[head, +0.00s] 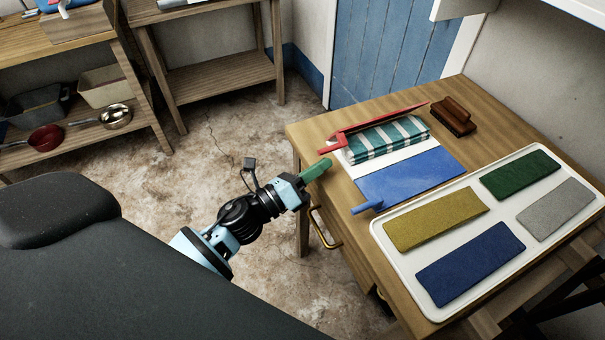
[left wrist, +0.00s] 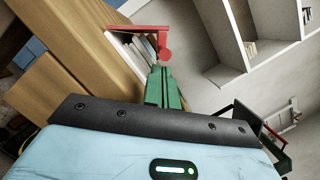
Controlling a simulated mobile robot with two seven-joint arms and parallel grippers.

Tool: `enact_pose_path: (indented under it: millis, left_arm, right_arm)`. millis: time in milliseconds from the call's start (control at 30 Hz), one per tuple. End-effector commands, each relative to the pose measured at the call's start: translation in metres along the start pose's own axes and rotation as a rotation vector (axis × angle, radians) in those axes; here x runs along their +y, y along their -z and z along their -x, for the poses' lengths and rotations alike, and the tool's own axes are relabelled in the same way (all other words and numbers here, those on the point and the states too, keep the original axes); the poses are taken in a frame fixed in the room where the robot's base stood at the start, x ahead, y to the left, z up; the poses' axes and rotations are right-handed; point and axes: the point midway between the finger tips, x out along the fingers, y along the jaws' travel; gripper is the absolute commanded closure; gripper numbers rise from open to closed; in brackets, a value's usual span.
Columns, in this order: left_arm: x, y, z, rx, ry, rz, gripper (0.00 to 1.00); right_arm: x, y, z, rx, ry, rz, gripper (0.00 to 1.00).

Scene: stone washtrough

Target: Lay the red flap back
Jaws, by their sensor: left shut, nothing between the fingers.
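The red flap (head: 382,117) shows as a thin, raised strip along the back of a folded teal-and-white striped cloth (head: 388,140). It is seen nearly edge-on, so its exact tilt is hard to tell. Its red tab (head: 329,149) sticks out at the left; the tab also shows in the left wrist view (left wrist: 165,54). A blue flap (head: 412,177) lies flat in front of the cloth. My left gripper (head: 326,163), with green fingers, is shut and empty just beside the red tab; I cannot tell whether they touch. My right gripper is out of view.
A white tray (head: 404,272) with several coloured cloths fills the table's right front. A brass drawer handle (head: 322,232) sticks out below my gripper. Shelves (head: 83,130) stand far left.

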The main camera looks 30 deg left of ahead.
Motion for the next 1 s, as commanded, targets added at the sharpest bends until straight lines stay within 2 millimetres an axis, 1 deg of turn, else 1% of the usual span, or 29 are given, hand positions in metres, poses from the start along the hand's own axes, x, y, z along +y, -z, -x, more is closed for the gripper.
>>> enact_pose_path:
  millis: [100,200,533,800,1000]
  left_arm:
    - [0.0,0.0,-0.008,0.0,0.0,0.0,1.0]
    - [0.0,0.0,-0.01,0.0,-0.001,0.0,1.0]
    - [0.0,0.0,-0.01,0.001,-0.001,0.001,1.0]
    - [-0.003,-0.006,-0.011,-0.001,-0.011,0.047,1.0]
    - [-0.004,-0.007,-0.012,0.0,-0.018,0.072,1.0]
  right_arm:
    - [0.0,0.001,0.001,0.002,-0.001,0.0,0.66]
    - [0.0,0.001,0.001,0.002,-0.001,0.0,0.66]
    - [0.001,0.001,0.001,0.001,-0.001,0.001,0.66]
    - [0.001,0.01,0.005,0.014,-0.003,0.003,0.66]
    - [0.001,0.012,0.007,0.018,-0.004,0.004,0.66]
